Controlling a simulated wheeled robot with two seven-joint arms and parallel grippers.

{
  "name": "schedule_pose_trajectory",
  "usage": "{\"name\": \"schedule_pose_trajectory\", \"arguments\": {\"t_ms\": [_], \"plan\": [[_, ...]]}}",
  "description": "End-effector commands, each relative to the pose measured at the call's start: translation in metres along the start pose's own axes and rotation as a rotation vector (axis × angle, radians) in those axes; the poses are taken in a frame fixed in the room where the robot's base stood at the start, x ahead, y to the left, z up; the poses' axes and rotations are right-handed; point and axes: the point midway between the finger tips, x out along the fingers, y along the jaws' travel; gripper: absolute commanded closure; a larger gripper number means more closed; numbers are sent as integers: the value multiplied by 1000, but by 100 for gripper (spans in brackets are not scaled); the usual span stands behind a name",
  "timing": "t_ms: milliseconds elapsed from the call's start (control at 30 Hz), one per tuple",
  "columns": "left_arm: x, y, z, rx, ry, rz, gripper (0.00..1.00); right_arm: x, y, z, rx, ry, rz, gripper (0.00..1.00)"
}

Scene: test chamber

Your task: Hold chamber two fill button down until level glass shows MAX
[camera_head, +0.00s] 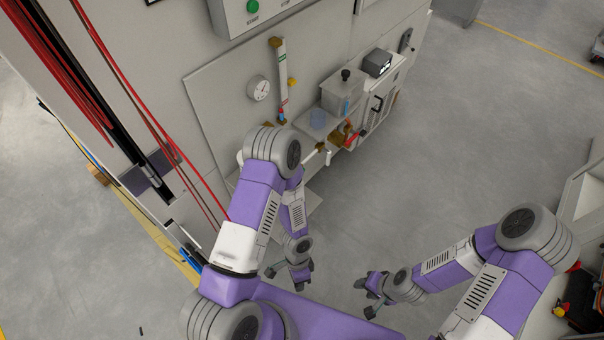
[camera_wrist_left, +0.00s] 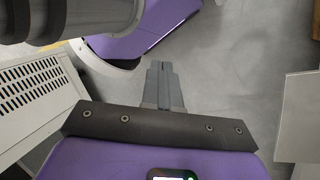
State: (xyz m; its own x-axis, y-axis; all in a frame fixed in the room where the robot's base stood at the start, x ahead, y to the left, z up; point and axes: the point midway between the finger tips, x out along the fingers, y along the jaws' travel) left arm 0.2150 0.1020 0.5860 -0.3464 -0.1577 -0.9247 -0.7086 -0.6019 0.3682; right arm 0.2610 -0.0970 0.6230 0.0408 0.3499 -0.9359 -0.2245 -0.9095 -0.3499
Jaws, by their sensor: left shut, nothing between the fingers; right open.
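A narrow upright tube (camera_head: 282,75) with brown end fittings, which looks like the level glass, is mounted on the grey wall panel. Its level and any MAX mark are too small to read. A green button labelled START (camera_head: 253,6) is on a box at the top edge. I cannot make out a button marked as chamber two fill. My left gripper (camera_head: 301,277) hangs below and apart from the panel; in the left wrist view its fingers (camera_wrist_left: 162,85) are shut and empty over the floor. My right gripper (camera_head: 364,298) is open and empty, well away from the panel.
A round gauge (camera_head: 258,88) and a yellow knob (camera_head: 291,82) flank the tube. A grey box with a black knob (camera_head: 342,93) and a dark display unit (camera_head: 377,63) stand to the right. My left arm hides the panel's lower part.

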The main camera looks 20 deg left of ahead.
Motion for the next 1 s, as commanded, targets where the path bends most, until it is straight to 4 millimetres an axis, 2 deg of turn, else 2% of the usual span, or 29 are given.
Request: {"name": "schedule_pose_trajectory", "arguments": {"t_ms": [33, 100, 167, 233, 267, 300, 367, 400, 467, 600, 700, 833, 1000], "plan": [[10, -11, 10, 192, -114, -33, 100, 5, 2, 0, 0, 0, 0, 57], [14, -34, 27, 460, -290, -85, 100, 8, 3, 0, 0, 0, 0, 57], [11, -60, 36, 684, -453, -138, 100, 12, 4, -1, 0, 0, 0, 57], [-1, -96, 37, 931, -658, -211, 100, 15, 6, -1, 0, 0, 0, 57], [-9, -113, 34, 1033, -752, -246, 100, 17, 6, -1, 0, 0, 0, 57], [-22, -134, 26, 1165, -881, -297, 100, 19, 7, -1, 0, 0, 0, 57], [-45, -164, 5, 1346, -1082, -379, 100, 22, 8, -1, 0, 0, 0, 57], [-60, -179, -13, 1449, -1210, -435, 100, 23, 9, -1, 0, 0, 0, 57], [-83, -195, -41, 1574, -1389, -516, 100, 25, 10, -1, 0, 0, 0, 57], [-125, -207, -109, 1764, -1734, -688, 100, 29, 11, -1, 0, 0, 0, 57], [-144, -204, -145, 1833, -1907, -782, 100, 30, 11, -1, 0, 0, 0, 57], [-157, -197, -171, 1873, -2032, -854, 100, 31, 12, -1, 0, 0, 0, 57], [-161, -194, -180, 1883, -2074, -879, 100, 32, 12, -1, 0, 0, 0, 57]]}}
